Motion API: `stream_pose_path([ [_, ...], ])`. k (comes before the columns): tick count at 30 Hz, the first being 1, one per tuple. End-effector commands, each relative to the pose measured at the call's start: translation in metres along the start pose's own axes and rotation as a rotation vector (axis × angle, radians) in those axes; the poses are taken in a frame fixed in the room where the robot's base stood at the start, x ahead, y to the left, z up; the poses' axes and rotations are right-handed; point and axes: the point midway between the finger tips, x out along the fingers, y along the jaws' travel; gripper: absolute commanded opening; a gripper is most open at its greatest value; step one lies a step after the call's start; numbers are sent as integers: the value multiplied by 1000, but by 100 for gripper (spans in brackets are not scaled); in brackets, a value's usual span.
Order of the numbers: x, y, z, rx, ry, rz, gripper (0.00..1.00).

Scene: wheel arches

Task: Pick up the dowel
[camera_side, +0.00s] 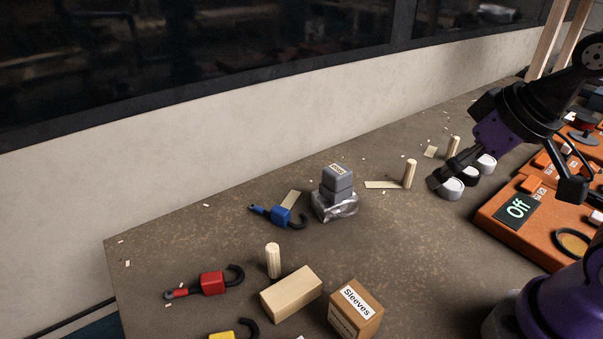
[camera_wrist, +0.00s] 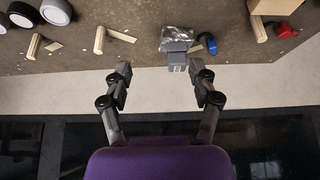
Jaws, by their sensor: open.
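Three pale wooden dowels stand upright on the brown table: a front one (camera_side: 273,260), a middle one (camera_side: 410,173) and a far one (camera_side: 453,147). In the wrist view the far dowel (camera_wrist: 34,46) is at the left, the middle dowel (camera_wrist: 100,40) left of centre and the front dowel (camera_wrist: 258,28) at the right. My gripper (camera_side: 440,178) is at the right in the side view, near the far and middle dowels. The wrist view shows its fingers (camera_wrist: 160,72) spread wide with no dowel between them.
Black-and-white wheels (camera_side: 452,187) lie close to my gripper. A grey block (camera_side: 337,183) sits on crumpled foil (camera_side: 335,210). Blue (camera_side: 281,215) and red (camera_side: 213,284) hooked tools, a wooden block (camera_side: 291,292), a Sleeves box (camera_side: 356,310) and an orange panel (camera_side: 490,218) surround open table. A wall runs behind.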

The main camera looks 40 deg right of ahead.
Motion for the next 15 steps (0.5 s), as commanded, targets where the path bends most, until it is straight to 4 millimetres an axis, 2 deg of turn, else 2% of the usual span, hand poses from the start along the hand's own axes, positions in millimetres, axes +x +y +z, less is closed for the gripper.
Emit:
stream_pose_path([
  [1, 0, 0, 0, 0, 0, 0, 70],
  [3, 0, 0, 0, 0, 0, 0, 59],
  [12, 0, 0, 0, 0, 0, 0, 59],
  [15, 8, 5, -5, 18, 8, 10, 59],
])
